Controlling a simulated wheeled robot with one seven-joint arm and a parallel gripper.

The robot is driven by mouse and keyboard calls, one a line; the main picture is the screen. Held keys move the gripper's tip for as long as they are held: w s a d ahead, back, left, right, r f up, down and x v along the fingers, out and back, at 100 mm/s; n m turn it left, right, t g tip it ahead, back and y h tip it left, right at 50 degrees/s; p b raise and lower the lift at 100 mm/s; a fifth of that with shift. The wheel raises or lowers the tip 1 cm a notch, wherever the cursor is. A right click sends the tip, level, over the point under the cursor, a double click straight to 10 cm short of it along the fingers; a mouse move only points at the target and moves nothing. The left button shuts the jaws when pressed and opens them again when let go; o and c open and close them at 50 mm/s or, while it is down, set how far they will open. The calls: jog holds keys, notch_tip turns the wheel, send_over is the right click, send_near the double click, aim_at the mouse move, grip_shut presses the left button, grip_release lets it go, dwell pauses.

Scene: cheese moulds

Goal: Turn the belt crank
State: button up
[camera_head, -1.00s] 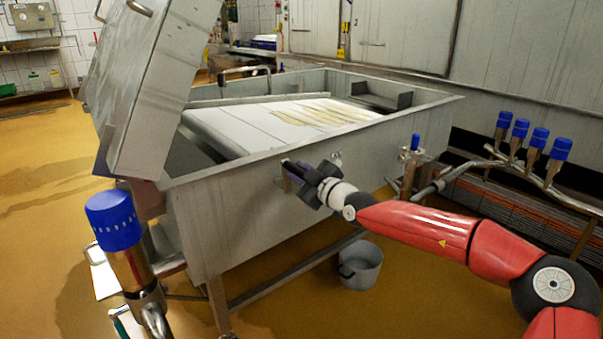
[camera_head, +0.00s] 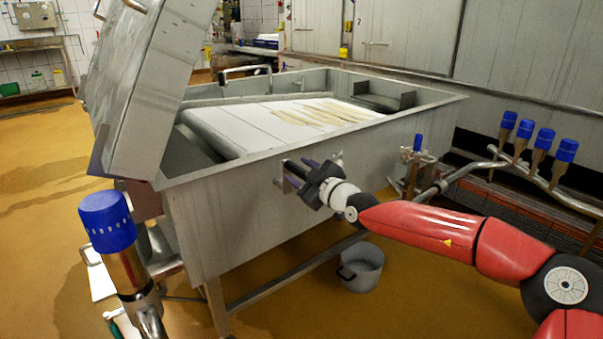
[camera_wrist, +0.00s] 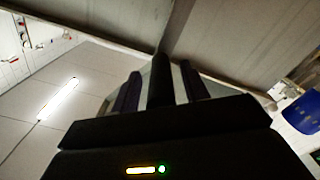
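The steel vat (camera_head: 235,215) stands in the middle of the head view, with a pale belt (camera_head: 262,125) sloping inside it. The belt crank is on the vat's near side wall, mostly hidden behind my gripper; a small metal bracket (camera_head: 282,181) shows there. My gripper (camera_head: 297,176) is at that spot, fingers pointing at the wall. In the wrist view, a dark bar (camera_wrist: 161,80), seemingly the crank's handle, stands between the two purplish fingers of my gripper (camera_wrist: 160,93). Narrow light gaps show on both sides of the bar, so the fingers are apart around it.
A blue-capped valve (camera_head: 108,222) stands at the front left. Another blue-capped valve (camera_head: 417,150) and a pipe with several blue caps (camera_head: 540,140) are on the right. A grey bucket (camera_head: 360,268) is on the floor below my arm. A raised steel panel (camera_head: 150,85) leans over the vat's left end.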

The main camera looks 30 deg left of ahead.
jog(key=shift+d, duration=0.1)
jog(key=v, duration=0.7)
jog(key=shift+d, duration=0.3)
jog(key=shift+s, duration=0.15)
